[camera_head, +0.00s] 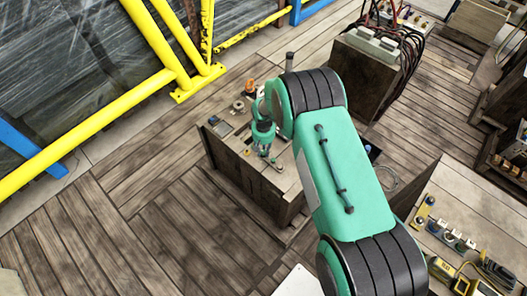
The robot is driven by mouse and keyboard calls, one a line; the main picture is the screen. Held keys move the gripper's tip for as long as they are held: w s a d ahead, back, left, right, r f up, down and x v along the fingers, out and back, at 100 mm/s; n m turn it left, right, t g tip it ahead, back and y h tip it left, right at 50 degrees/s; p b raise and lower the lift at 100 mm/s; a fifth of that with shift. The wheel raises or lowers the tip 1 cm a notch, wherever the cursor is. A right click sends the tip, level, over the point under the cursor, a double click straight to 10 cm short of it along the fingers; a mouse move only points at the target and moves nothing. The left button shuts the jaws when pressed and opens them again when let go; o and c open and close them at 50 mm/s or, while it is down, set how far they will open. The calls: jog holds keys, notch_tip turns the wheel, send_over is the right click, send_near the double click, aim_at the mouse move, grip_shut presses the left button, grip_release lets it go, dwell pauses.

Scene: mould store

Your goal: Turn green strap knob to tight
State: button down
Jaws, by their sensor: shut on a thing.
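My gripper (264,151) points down at the top of a wooden box (236,150) near the picture's middle. It is shut on a small part at the box top. The fingers hide most of that part, so I cannot make out its colour or which way it is turned. No green strap knob shows clearly apart from the gripper. A small light piece with a reddish end (278,166) lies just right of the fingertips.
The box top also bears an orange-topped knob (250,87), a round fitting (238,105) and a dark square piece (214,120). Yellow rails (90,115) stand at left. A bench with tools (455,215) is at right. Plank floor (120,220) at lower left is clear.

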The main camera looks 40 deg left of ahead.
aim_at(263, 152)
jog(key=m, duration=0.4)
jog(key=shift+m+b, duration=0.4)
jog(key=m, duration=0.5)
jog(key=shift+b, duration=0.3)
jog(key=m, duration=0.9)
jog(key=shift+m+b, duration=0.3)
jog(key=shift+b, duration=0.05)
jog(key=c, duration=1.5)
grip_release()
jog(key=shift+o, duration=0.2)
jog(key=shift+r, duration=0.1)
notch_tip(263, 152, up, 12)
